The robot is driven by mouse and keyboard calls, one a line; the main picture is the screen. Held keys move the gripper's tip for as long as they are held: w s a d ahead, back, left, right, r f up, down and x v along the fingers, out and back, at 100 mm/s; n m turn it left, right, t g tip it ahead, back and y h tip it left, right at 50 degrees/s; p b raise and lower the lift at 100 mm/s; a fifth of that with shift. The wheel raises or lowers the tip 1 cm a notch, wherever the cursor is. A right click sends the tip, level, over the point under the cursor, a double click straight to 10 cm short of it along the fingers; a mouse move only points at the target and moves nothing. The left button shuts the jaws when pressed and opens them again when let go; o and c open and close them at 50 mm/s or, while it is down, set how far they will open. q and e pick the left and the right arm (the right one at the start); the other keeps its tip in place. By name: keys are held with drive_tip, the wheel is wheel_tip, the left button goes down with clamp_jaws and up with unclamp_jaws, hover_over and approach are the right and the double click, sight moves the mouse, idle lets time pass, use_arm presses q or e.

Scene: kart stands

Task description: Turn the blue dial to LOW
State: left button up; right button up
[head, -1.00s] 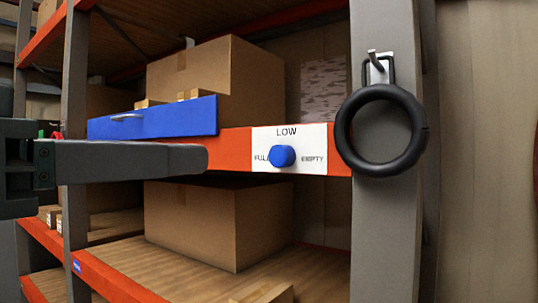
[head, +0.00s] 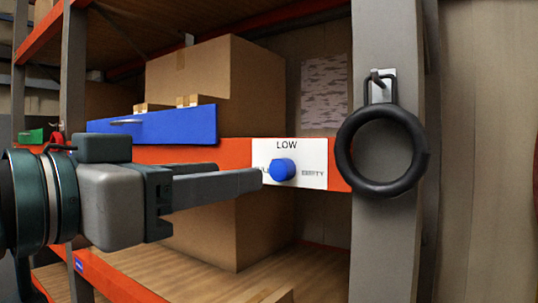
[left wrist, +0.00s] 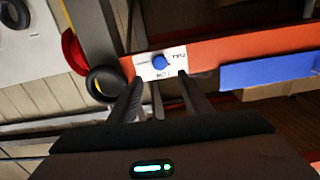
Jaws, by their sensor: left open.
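The blue dial (head: 281,169) sits on a white label plate (head: 310,155) on the orange shelf beam. LOW is printed above it and EMPTY at its right; the word at its left is partly covered by my gripper. Which way the dial points I cannot tell. My left gripper (head: 242,178) is open, its fingers reaching in from the left just short of the dial. In the left wrist view the dial (left wrist: 158,62) shows beyond and between the two fingertips (left wrist: 160,80), apart from them. My right gripper is not in view.
A black ring (head: 382,150) hangs from a hook on the grey post, right of the plate. A blue drawer-like panel (head: 155,124) with a handle is on the left. Cardboard boxes (head: 215,85) stand on the shelves. A red ring (left wrist: 73,48) shows in the left wrist view.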

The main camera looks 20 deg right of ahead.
sight(277, 169)
use_arm(q)
drive_tip(key=p+x, duration=0.4)
drive_tip(key=x, duration=0.4)
drive_tip(key=shift+w+d+r, duration=0.1)
drive_tip(key=shift+w+d, duration=0.05)
drive_tip(key=shift+d, duration=0.05)
drive_tip(key=shift+w+d, duration=0.4)
drive_tip(key=shift+d, duration=0.1)
drive_tip(key=c, duration=1.1)
